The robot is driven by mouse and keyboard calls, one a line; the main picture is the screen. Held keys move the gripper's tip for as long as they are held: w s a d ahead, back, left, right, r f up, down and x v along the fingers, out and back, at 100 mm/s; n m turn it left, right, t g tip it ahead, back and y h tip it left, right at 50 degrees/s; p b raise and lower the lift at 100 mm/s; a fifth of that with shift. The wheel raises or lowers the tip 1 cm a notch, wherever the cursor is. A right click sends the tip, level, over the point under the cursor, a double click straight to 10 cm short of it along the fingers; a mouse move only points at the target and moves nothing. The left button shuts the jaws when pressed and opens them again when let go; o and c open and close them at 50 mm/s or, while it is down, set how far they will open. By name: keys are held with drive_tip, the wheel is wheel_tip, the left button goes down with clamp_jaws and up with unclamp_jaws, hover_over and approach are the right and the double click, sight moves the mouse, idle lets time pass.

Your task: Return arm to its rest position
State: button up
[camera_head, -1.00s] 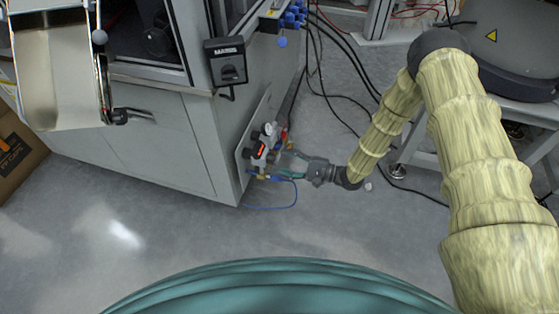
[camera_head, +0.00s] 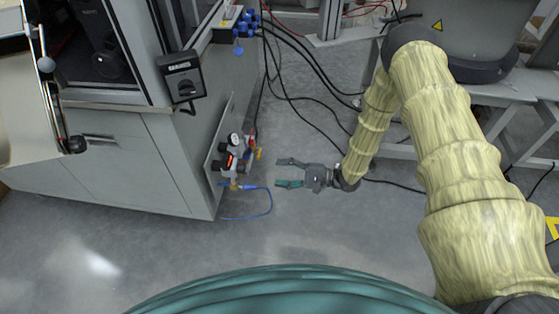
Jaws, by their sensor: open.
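My arm, in a yellowish ribbed sleeve, comes in from the right side, bends at a dark elbow and points down and left. My gripper (camera_head: 289,174) is at its end, over the grey floor. Its two fingers are apart, pointing left, with nothing between them. A gap lies between the fingertips and the air valve unit with gauge (camera_head: 234,155) on the cabinet's side.
The grey machine cabinet (camera_head: 150,150) fills the left, with a switch box (camera_head: 182,78) on its corner. A blue hose (camera_head: 262,209) loops near the floor. Black cables (camera_head: 310,103) run behind the arm. A grey frame table (camera_head: 520,100) stands back right. The front floor is clear.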

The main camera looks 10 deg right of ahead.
drive_tip(key=s+d+f+n+h, duration=0.2)
drive_tip(key=s+f+n+h, duration=0.3)
drive_tip(key=s+f+h, duration=0.7)
drive_tip(key=s+d+r+n+g+h, duration=0.2)
drive_tip(key=s+d+n+g+h, duration=0.15)
drive_tip(key=s, duration=0.85)
drive_tip(key=s+d+r+n+g+h, duration=0.15)
drive_tip(key=s+d, duration=0.35)
drive_tip(key=s, duration=0.6)
wheel_tip(320, 180, up, 25)
drive_tip(key=p, duration=2.5)
drive_tip(key=shift+a+r+g+p, duration=0.15)
drive_tip(key=shift+a+g+p, duration=0.05)
drive_tip(key=shift+g+p, duration=0.1)
